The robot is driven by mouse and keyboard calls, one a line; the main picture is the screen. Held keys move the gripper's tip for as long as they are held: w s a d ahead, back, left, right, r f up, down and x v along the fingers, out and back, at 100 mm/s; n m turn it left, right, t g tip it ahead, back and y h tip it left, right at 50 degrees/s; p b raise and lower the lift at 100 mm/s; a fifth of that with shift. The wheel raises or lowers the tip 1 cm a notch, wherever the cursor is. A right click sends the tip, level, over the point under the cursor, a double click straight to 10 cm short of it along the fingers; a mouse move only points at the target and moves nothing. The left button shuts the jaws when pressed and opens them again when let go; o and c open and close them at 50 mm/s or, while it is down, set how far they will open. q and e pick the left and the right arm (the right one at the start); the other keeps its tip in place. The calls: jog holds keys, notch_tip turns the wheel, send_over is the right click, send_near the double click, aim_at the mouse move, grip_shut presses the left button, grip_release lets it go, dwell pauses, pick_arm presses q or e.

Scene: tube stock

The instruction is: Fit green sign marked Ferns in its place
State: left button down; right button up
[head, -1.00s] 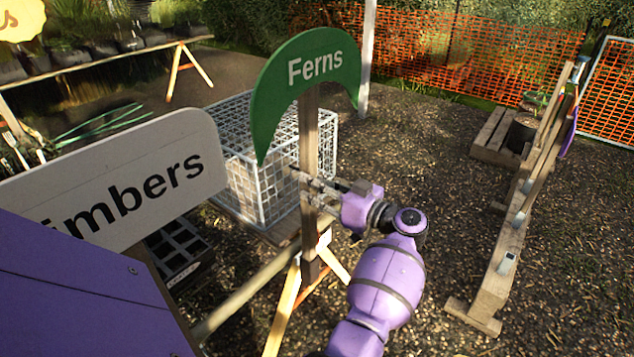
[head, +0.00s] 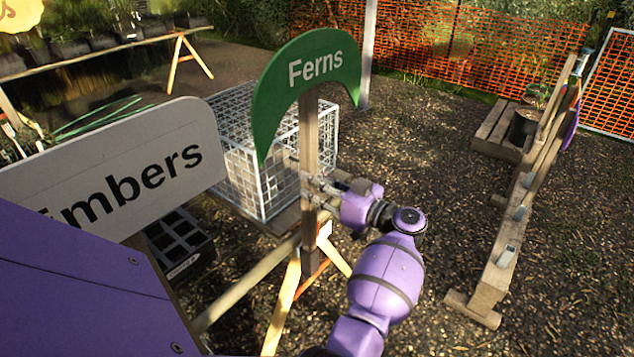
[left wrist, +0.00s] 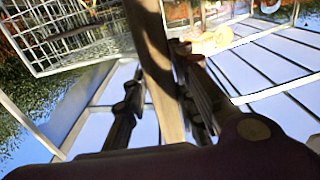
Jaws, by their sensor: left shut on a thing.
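The green crescent-topped sign marked Ferns (head: 312,66) stands upright in the head view on a wooden post. My left gripper (head: 310,183) is shut on that post below the green board. In the left wrist view the post (left wrist: 152,65) runs between the fingers of the left gripper (left wrist: 165,100). A wooden rack (head: 490,270) stands at the right with several grey metal sockets, and the nearer sockets (head: 507,255) look empty. A purple sign (head: 570,135) stands edge-on at its far end. My right gripper is not in view.
A white sign ending in "imbers" (head: 120,180) stands close at the left. A wire cage (head: 262,190) is behind the Ferns post, with a black tray (head: 180,245) beside it. A potted plant (head: 522,125) is near the rack's far end. Open ground (head: 420,150) lies between cage and rack.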

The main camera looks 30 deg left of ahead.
pick_arm(q)
jog(key=shift+f, duration=0.3)
jog(key=c, duration=1.5)
grip_release()
jog(key=shift+o, duration=0.7)
jog(key=shift+f, duration=0.15)
jog(key=s+d, duration=0.1)
jog(key=d, duration=1.1)
